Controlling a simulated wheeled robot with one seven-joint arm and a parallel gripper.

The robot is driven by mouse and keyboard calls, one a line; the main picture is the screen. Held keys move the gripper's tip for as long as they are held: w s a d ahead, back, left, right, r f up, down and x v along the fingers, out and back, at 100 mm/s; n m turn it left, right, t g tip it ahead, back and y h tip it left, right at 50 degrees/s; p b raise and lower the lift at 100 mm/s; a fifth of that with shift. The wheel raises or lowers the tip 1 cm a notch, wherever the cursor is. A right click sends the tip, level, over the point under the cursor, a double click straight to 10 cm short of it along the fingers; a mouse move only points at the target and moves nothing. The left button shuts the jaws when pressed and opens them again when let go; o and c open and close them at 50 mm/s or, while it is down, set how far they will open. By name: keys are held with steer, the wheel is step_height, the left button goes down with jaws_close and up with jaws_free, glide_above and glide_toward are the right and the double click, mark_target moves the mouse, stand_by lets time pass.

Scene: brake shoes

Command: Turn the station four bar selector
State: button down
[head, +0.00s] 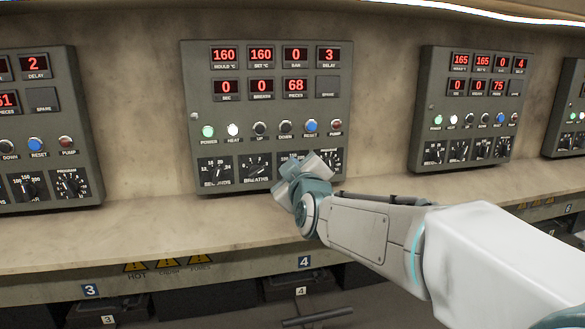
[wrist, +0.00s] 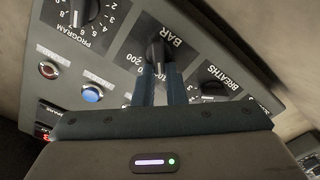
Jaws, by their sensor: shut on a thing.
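The station four panel (head: 268,120) is the grey box in the middle of the head view, above the blue 4 label (head: 304,262). Its bar selector is a black knob (wrist: 157,48) on a dial marked BAR in the wrist view. In the head view my gripper and wrist cover most of that dial. My gripper (wrist: 163,75) is shut on the bar selector, with its two fingers at the knob. In the head view my gripper (head: 303,172) is at the panel's lower right. The knob's exact setting is hard to read because the fingers hide part of the scale.
The breaths selector (head: 255,167) and the program selector (wrist: 78,12) flank the bar dial closely. A blue reset button (head: 310,126) and a red pump button (head: 336,126) sit just above. Similar panels stand left (head: 40,120) and right (head: 472,105). A ledge (head: 150,240) runs below.

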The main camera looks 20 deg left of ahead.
steer(key=c, duration=1.5)
jaws_free()
steer(key=b+v, duration=0.3)
steer(key=v, duration=1)
steer(key=shift+s+d+f, duration=0.1)
steer(key=shift+s+d, duration=0.15)
steer(key=shift+s, duration=0.05)
